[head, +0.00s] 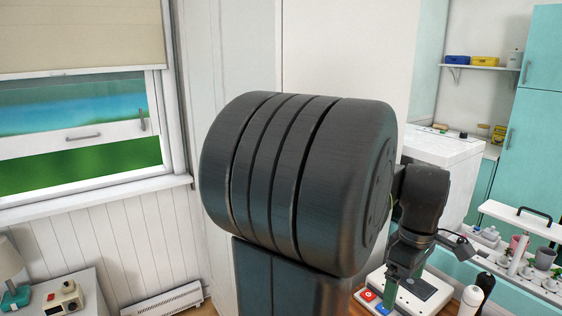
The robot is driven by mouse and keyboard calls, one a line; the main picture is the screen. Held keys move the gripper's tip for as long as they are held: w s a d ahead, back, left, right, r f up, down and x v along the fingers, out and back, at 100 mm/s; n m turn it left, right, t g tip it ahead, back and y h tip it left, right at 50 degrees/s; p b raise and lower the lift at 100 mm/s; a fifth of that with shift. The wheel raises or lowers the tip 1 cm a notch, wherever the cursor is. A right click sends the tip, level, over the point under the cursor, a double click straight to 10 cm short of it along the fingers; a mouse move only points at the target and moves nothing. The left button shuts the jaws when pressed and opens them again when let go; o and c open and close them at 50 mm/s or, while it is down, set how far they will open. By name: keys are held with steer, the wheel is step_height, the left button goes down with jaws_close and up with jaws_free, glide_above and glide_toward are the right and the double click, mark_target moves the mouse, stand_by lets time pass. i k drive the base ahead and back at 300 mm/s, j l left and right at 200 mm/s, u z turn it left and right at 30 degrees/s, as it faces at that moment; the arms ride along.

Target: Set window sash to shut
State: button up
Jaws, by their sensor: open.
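The window sash (40,144) is at the left in the head view. Its white bottom rail carries a grey horizontal handle (82,136). The rail stands well above the window sill (95,194), with a gap showing bright green outside between them, so the sash is partly raised. A small upright grey handle (142,120) is at the window's right side. My gripper (460,246) seems to be the small dark end of my arm at the right, far from the window. Its jaws are small and hard to make out; it looks open, and nothing held is visible.
A beige blind (80,35) hangs over the window top. A white heater (163,302) is at the wall's foot. My large dark arm part blocks the middle.

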mark_target(34, 143)
steer(key=j+u, duration=0.1)
steer(key=j, duration=0.3)
steer(key=i+j+u, duration=0.1)
steer(key=j, duration=0.3)
steer(key=i+j+u, duration=0.1)
steer(key=j+u, duration=0.35)
steer(key=u, duration=0.45)
steer(key=i+j, duration=0.05)
